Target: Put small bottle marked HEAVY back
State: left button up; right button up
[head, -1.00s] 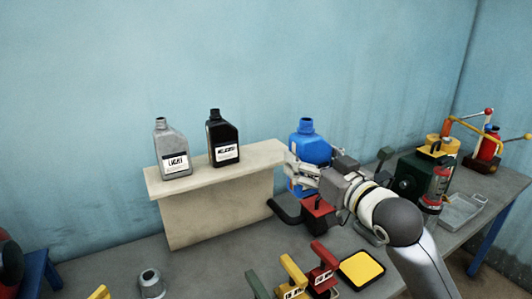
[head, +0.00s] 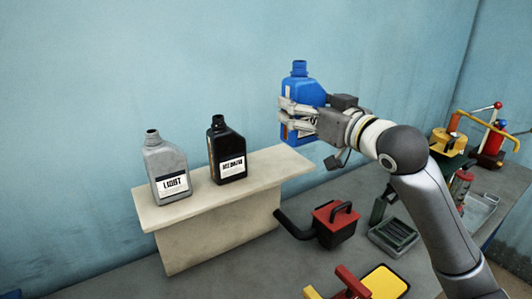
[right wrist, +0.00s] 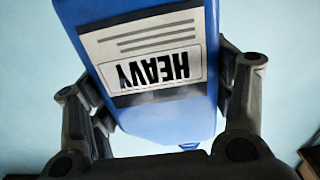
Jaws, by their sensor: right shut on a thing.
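The blue bottle (head: 299,88) is upright in the head view, above and just past the right end of the wooden shelf (head: 165,212). Its white label reads HEAVY, upside down in the right wrist view (right wrist: 155,65). My right gripper (head: 298,115) is shut around the bottle's body, with fingers on both sides in the right wrist view. The grey LIGHT bottle (head: 163,165) and the black bottle (head: 224,145) stand on the shelf to the left. The black bottle's label is too blurred to read surely. My left gripper is not in view.
The shelf top right of the black bottle is bare. Below it on the bench (head: 235,262) stands a red-topped dark box (head: 336,222) with a black handle. A yellow pad (head: 385,283) and a grey tray (head: 394,238) lie at right.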

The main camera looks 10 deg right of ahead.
jog(key=shift+w+a+f+p, duration=0.15)
jog(key=shift+w+p, duration=0.15)
jog(key=shift+w, duration=0.3)
jog(key=shift+w+a+f+p, duration=0.15)
jog(key=shift+w+p, duration=0.1)
jog(key=shift+w, duration=0.3)
jog(key=w+f+p, duration=0.2)
jog(key=w+f, duration=0.1)
jog(key=w+a+f+p, duration=0.1)
jog(key=w+f+p, duration=0.1)
jog(key=w+f, duration=0.2)
jog(key=w+a+f+p, duration=0.1)
jog(key=w+f+p, duration=0.1)
jog(key=w+f, duration=0.1)
jog(key=shift+w+f, duration=0.3)
jog(key=shift+f, duration=0.45)
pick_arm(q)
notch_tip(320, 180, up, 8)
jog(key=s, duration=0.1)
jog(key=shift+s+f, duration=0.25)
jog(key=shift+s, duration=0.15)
pick_arm(e)
jog(key=shift+s+f, duration=0.1)
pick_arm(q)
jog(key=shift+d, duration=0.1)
pick_arm(e)
jog(key=shift+f, duration=0.1)
